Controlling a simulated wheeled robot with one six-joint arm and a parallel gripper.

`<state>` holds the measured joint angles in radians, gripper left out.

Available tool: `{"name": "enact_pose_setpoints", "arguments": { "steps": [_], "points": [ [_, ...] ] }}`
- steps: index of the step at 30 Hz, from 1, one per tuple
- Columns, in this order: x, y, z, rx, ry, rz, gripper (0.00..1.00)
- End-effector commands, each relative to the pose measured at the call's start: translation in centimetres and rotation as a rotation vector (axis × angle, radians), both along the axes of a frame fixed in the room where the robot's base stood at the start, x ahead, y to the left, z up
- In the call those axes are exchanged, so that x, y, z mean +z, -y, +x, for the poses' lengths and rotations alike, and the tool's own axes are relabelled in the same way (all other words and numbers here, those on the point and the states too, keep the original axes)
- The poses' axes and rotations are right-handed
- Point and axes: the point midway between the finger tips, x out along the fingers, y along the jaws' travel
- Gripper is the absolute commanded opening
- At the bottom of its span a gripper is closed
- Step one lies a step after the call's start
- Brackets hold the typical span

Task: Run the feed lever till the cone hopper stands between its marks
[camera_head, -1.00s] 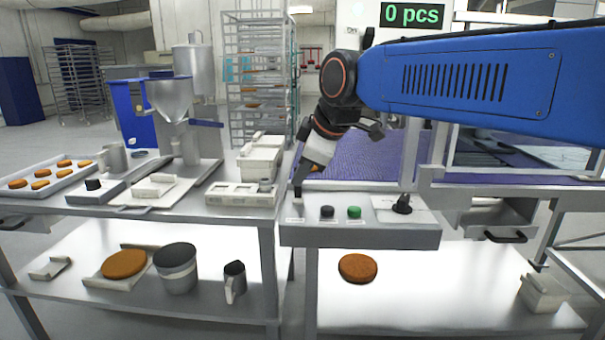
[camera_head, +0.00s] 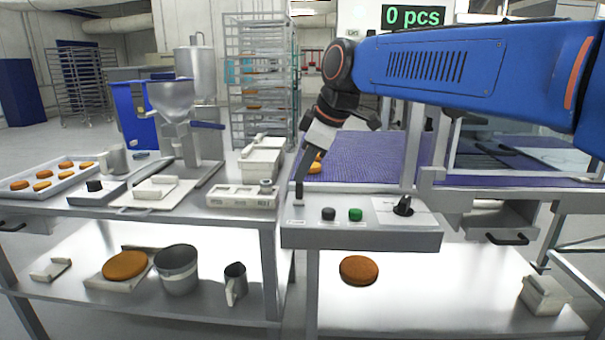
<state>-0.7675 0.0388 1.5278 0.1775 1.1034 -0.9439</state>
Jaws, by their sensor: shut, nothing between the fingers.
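The cone hopper (camera_head: 171,98) is a grey metal funnel on a stand at the back of the left table. A blue lever (camera_head: 207,125) sticks out to the right below the cone; I cannot tell whether it is the feed lever. No marks on the hopper are readable at this size, and its fill level is not visible. My gripper (camera_head: 299,193) points down, shut and empty, at the left end of the control panel (camera_head: 360,236). Its tip hides the panel spot there; I cannot tell if it touches. It is apart from the hopper and blue lever.
The panel has a black button (camera_head: 328,214), a green button (camera_head: 355,214) and a black knob (camera_head: 403,206). Behind it is a purple belt (camera_head: 365,160) with orange-brown rounds. A tray (camera_head: 62,182) of rounds is far left. The display (camera_head: 413,16) reads 0 pcs.

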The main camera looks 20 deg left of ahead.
Motion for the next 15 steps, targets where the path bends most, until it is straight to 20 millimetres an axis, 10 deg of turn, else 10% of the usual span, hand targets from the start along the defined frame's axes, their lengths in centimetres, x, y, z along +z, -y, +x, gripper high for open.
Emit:
{"name": "enact_pose_setpoints", "arguments": {
  "steps": [15],
  "points": [
    [0.0,-0.7,2.8,-0.001,-0.055,-0.013,0.00]
  ]
}}
